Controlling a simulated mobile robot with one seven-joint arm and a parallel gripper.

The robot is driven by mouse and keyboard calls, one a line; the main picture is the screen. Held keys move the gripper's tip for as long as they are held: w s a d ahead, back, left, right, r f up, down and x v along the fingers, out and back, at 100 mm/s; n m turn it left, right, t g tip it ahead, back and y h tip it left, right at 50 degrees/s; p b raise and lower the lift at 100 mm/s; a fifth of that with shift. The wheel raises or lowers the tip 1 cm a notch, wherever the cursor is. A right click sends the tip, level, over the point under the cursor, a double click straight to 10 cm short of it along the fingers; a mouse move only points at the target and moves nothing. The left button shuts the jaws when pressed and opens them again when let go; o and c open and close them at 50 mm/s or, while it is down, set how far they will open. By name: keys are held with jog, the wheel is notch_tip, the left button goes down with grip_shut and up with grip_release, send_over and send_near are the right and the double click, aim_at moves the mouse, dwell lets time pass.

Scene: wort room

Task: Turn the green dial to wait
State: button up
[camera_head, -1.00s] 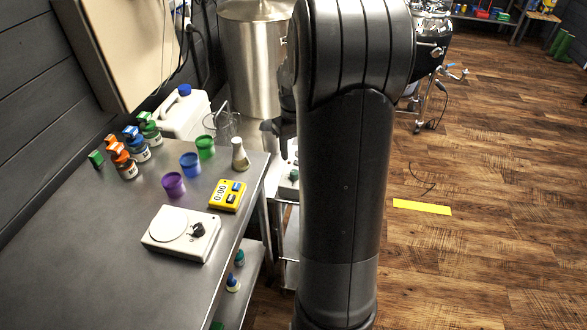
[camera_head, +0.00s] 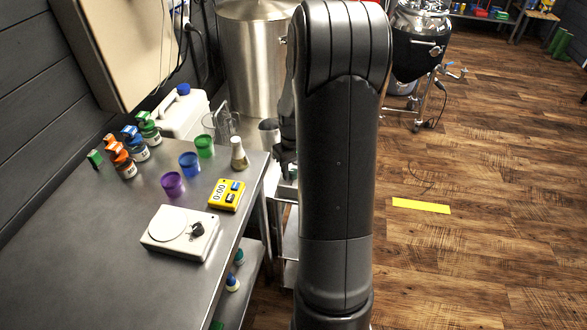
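The green dial cannot be made out now; my arm and gripper cover the place where a small green part showed on a pale box. A sliver of that pale box (camera_head: 292,172) shows beside my arm, on a stand past the bench's right end. My gripper (camera_head: 285,168) is a dark shape, mostly hidden behind my own arm, low over this spot. Its fingers are too small and covered to tell whether they are open or shut, or whether they touch anything.
The steel bench (camera_head: 95,240) holds a white stirrer with a black knob (camera_head: 197,229), a yellow timer (camera_head: 227,195), coloured cups, a flask (camera_head: 239,154) and bottles. A large steel kettle (camera_head: 250,60) stands behind. The wooden floor at right is open, with a yellow strip (camera_head: 421,206).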

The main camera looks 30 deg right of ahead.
jog(key=c, duration=0.8)
jog(key=shift+o, duration=0.2)
jog(key=shift+m, duration=0.3)
jog(key=m, duration=1.2)
jog(key=shift+m, duration=2.5)
